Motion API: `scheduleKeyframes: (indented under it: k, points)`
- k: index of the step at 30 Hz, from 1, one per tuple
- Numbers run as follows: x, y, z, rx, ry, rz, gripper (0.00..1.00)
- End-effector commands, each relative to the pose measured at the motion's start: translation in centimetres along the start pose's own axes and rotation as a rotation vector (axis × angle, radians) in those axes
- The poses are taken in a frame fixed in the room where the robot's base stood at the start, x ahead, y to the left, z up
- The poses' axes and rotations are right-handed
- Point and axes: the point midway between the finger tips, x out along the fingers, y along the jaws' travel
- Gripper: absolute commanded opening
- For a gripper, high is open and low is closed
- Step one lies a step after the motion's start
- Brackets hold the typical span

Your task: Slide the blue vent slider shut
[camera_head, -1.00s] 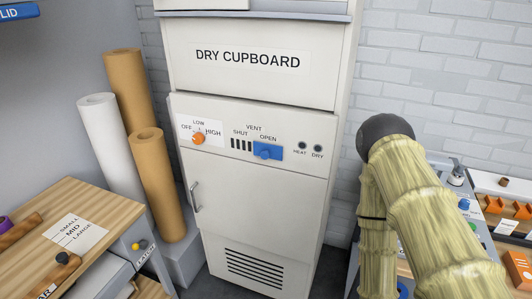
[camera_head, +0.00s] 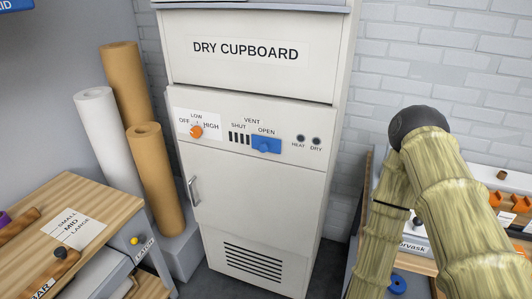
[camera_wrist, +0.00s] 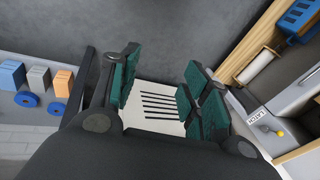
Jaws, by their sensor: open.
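The blue vent slider (camera_head: 266,146) is on the front panel of the white dry cupboard (camera_head: 255,199). It stands at the right, under the word OPEN, and the dark vent slots (camera_head: 239,138) to its left, under SHUT, are uncovered. My gripper (camera_wrist: 158,88) shows in the wrist view with its green-padded fingers apart and nothing between them. Beyond the fingers is a white panel with dark slots, like the cupboard's lower grille (camera_head: 253,262). The slider is not seen in the wrist view. My arm is at the right of the head view, apart from the slider; the gripper is out of that view.
An orange knob (camera_head: 196,131) is left of the vent, and a door handle (camera_head: 194,190) is below it. Paper rolls (camera_head: 155,180) and a wooden-topped bench (camera_head: 100,199) stand at the left. A cluttered worktop is at the right. The space before the panel looks clear.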

Motion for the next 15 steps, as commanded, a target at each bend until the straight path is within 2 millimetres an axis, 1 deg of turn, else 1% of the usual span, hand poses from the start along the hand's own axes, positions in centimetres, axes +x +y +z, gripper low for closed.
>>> scheduleKeyframes:
  k: [1, 3, 5, 6, 8, 9, 11, 12, 14, 15]
  points:
    - [0.2, -2.1, -1.4, 0.039, 0.034, -0.056, 0.47]
    - [0.1, -5.2, -3.6, 0.091, 0.082, -0.134, 0.47]
    - [-0.4, -7.7, -5.6, 0.135, 0.123, -0.202, 0.47]
    - [-0.8, -9.3, -7.1, 0.167, 0.152, -0.247, 0.47]
    - [-1.7, -11.7, -9.3, 0.211, 0.194, -0.316, 0.47]
    - [-2.4, -13.2, -10.9, 0.241, 0.224, -0.362, 0.47]
    - [-3.7, -15.3, -13.4, 0.286, 0.268, -0.431, 0.47]
    - [-4.7, -16.6, -15.1, 0.317, 0.298, -0.477, 0.47]
    - [-6.5, -18.4, -17.6, 0.361, 0.342, -0.548, 0.47]
    - [-7.8, -19.6, -19.4, 0.392, 0.373, -0.595, 0.47]
